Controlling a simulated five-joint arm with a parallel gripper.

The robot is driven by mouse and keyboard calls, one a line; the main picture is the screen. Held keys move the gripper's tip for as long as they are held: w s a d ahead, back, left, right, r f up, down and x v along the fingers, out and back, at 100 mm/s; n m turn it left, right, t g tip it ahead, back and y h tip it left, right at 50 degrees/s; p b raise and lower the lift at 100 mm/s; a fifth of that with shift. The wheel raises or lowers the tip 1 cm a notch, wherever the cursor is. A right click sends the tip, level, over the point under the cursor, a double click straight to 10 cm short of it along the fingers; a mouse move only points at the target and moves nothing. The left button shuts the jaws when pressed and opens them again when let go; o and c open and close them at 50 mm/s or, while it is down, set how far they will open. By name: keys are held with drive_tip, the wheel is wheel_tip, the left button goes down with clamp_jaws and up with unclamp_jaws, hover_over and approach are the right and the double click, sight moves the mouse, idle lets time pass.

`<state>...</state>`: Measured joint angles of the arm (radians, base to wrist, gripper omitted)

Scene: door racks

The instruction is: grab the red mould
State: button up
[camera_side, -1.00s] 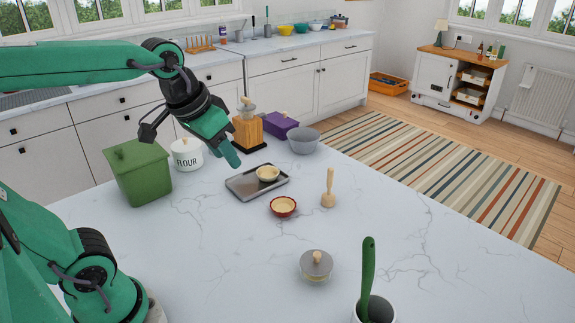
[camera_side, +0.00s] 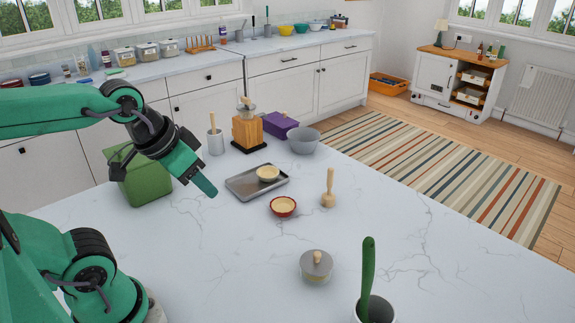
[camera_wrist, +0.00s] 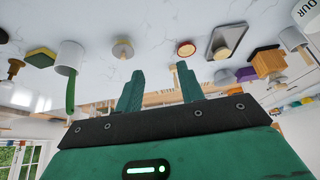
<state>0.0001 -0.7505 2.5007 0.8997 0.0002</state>
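The red mould (camera_side: 283,207) is a small round dish with a cream inside, on the marble worktop just in front of the grey tray. It also shows in the wrist view (camera_wrist: 186,48), beyond my fingertips and a little to their right. My gripper (camera_side: 206,188) is in the air to the left of the mould, pointing down and right. In the wrist view my gripper (camera_wrist: 160,68) has its two fingers apart with nothing between them.
A wooden pestle (camera_side: 328,190) stands right of the mould. A lidded pot (camera_side: 316,265) and a white pot (camera_side: 376,310) with a green handle stand nearer. A green bin (camera_side: 147,183) is behind my arm.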

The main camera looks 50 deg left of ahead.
drive_tip(key=shift+o, duration=0.4)
drive_tip(key=o, duration=1)
drive_tip(key=shift+c, duration=0.2)
drive_tip(key=w+a+f+n+g, duration=0.1)
drive_tip(key=w+a+f+g, duration=0.1)
drive_tip(key=w, duration=0.6)
drive_tip(key=w+a+f+g, duration=0.1)
drive_tip(key=w+a, duration=0.1)
drive_tip(key=w, duration=0.7)
drive_tip(key=w+a+f+n+g, duration=0.1)
drive_tip(key=w+a+f, duration=0.3)
drive_tip(key=w+f, duration=0.5)
wheel_tip(320, 180, down, 4)
drive_tip(key=shift+w+f+g, duration=0.1)
drive_tip(key=shift+w+g, duration=0.25)
drive_tip(key=shift+g, duration=0.45)
